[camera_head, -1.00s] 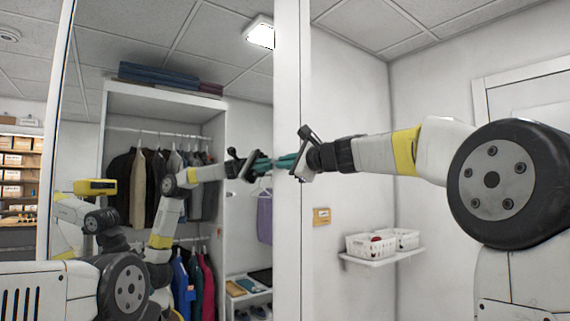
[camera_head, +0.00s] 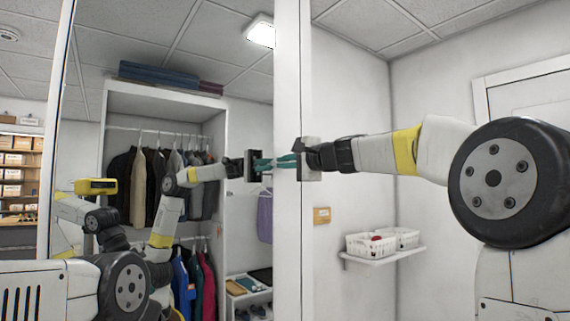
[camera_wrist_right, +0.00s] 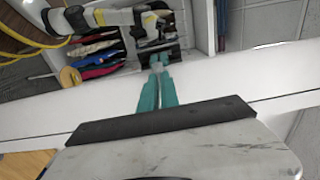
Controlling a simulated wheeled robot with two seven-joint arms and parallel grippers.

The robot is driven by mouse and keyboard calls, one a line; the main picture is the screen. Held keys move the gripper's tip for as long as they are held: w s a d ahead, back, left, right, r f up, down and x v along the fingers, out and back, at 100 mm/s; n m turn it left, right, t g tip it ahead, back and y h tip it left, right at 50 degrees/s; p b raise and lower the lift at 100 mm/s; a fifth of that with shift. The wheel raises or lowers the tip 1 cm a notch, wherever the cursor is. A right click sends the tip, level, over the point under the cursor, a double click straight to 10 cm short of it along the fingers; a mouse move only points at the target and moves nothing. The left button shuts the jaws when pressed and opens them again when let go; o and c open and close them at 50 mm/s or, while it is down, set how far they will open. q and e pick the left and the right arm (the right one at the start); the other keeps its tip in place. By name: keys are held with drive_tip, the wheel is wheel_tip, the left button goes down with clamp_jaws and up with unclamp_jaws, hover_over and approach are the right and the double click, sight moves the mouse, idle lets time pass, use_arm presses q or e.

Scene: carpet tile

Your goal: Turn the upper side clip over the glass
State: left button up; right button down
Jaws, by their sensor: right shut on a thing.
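The tall mirror glass (camera_head: 85,150) fills the left of the head view, with a white frame strip (camera_head: 292,60) along its right side. My right gripper (camera_head: 282,161) reaches in from the right to this strip, its teal fingers pointing at the glass. It also shows in the right wrist view (camera_wrist_right: 158,72), where the fingers come together at the mirror's edge. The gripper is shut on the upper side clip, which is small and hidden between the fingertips. I cannot tell the clip's angle. The gripper's reflection meets it in the glass. My left gripper is not seen.
The wardrobe with hanging clothes and my arm at left are reflections in the glass. On the right, a wall shelf (camera_head: 385,256) carries white baskets (camera_head: 371,246), below my right arm. A small tan plate (camera_head: 322,216) is on the wall. Space around my forearm is clear.

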drive_tip(key=shift+f, duration=0.1)
drive_tip(key=c, duration=1.6)
unclamp_jaws()
drive_tip(key=v, duration=0.7)
drive_tip(key=shift+s+d, duration=0.25)
drive_tip(key=shift+s, duration=0.05)
drive_tip(key=s+d+f+n+g+h, duration=0.2)
drive_tip(key=s+d+f+n, duration=0.1)
drive_tip(key=s+f, duration=0.6)
drive_tip(key=s+d+f+n+g+h, duration=0.3)
drive_tip(key=s+f, duration=0.7)
drive_tip(key=f, duration=0.6)
drive_tip(key=s+d+f+n+g+h, duration=0.3)
drive_tip(key=s+f+n, duration=0.2)
drive_tip(key=s+f, duration=0.5)
wheel_tip(320, 180, down, 3)
drive_tip(key=shift+d+r, duration=0.2)
drive_tip(key=shift+d, duration=0.15)
